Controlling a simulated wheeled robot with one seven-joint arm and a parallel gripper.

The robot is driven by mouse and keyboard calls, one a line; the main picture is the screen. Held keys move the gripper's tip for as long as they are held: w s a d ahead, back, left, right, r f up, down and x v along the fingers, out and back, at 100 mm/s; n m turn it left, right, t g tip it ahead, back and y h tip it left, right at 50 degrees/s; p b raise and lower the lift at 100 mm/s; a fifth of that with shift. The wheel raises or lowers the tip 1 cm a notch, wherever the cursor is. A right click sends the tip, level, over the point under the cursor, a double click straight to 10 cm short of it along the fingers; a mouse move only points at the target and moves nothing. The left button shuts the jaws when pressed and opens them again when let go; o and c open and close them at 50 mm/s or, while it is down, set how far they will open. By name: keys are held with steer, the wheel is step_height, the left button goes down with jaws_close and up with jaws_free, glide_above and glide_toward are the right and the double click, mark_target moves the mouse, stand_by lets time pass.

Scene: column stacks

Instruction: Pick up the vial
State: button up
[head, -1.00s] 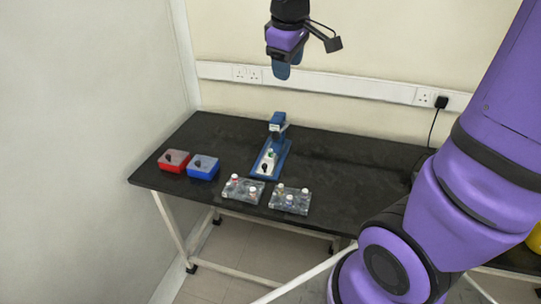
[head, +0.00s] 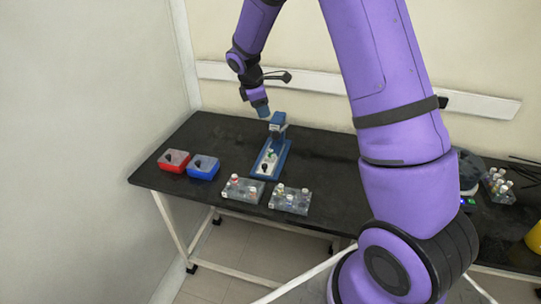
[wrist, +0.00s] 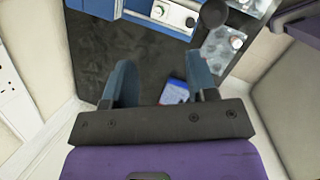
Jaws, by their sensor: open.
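A vial with a green band (head: 270,153) stands on the white-topped base of a blue stand (head: 284,158) near the middle of the table. A small white-capped piece (wrist: 158,10) on the blue stand shows at the top of the wrist view; I cannot tell if it is the same vial. Other capped vials stand in two clear racks, the left one (head: 243,197) and the right one (head: 290,210). My gripper (head: 262,109) is just above and behind the blue stand's upright. In the wrist view its blue fingers (wrist: 160,64) are apart with nothing between them.
A red box (head: 174,166) and a blue box (head: 203,173) sit left on the black table (head: 220,133). Another vial rack (head: 497,187) stands far right, partly beside my arm. The table's back left is clear.

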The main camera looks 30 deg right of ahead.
mark_target(270, 150)
steer(key=w+d+f+n, duration=0.1)
steer(key=f, duration=0.6)
steer(key=w+d+f+n, duration=0.1)
steer(key=d+f, duration=0.1)
steer(key=f, duration=0.5)
steer(key=w+d+f+n, duration=0.1)
steer(key=f, duration=0.7)
steer(key=shift+w+d+g+h, duration=0.2)
steer(key=shift+d+g+h, duration=0.15)
steer(key=shift+g+h, duration=0.05)
jaws_close()
